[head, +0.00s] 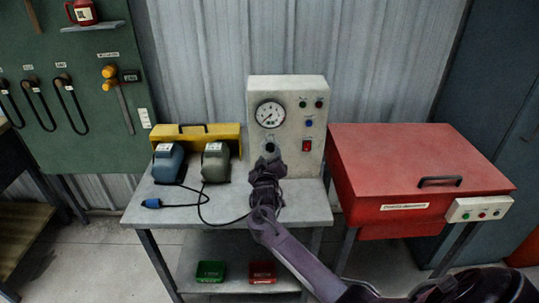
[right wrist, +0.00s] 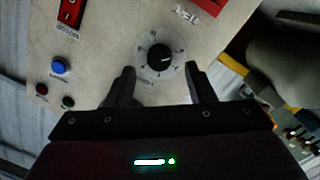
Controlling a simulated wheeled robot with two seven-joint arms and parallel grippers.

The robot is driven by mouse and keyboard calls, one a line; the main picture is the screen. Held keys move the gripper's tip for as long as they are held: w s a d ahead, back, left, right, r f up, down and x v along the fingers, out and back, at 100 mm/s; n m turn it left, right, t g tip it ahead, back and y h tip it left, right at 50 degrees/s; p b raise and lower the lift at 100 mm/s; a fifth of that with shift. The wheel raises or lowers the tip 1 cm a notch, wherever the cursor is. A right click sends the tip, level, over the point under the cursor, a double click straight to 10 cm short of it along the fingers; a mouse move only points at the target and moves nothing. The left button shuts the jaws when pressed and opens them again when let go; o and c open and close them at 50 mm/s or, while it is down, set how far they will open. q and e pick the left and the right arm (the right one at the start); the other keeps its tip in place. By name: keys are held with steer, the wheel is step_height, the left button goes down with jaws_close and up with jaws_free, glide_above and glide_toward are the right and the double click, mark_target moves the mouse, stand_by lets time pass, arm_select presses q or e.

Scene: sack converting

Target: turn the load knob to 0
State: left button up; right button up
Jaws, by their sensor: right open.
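The load knob (right wrist: 159,59) is a round black knob on a pale numbered dial, set in the cream front panel (right wrist: 105,40). In the head view the knob (head: 270,148) shows just above my right gripper (head: 268,164), partly covered. In the right wrist view my right gripper (right wrist: 162,88) is open, its two dark fingers on either side of the dial's lower part. Nothing is held between them. Whether the fingers touch the panel cannot be told. The number the pointer marks is too small to read surely. My left gripper is not in view.
The panel box (head: 287,95) carries a round gauge (head: 270,114), a red switch (head: 306,146) and small buttons. Two motor-like units, blue (head: 168,163) and olive (head: 215,162), stand left on the grey table (head: 305,208). A red lidded box (head: 415,165) stands right.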

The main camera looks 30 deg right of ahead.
steer(key=v, duration=0.5)
stand_by(0.4)
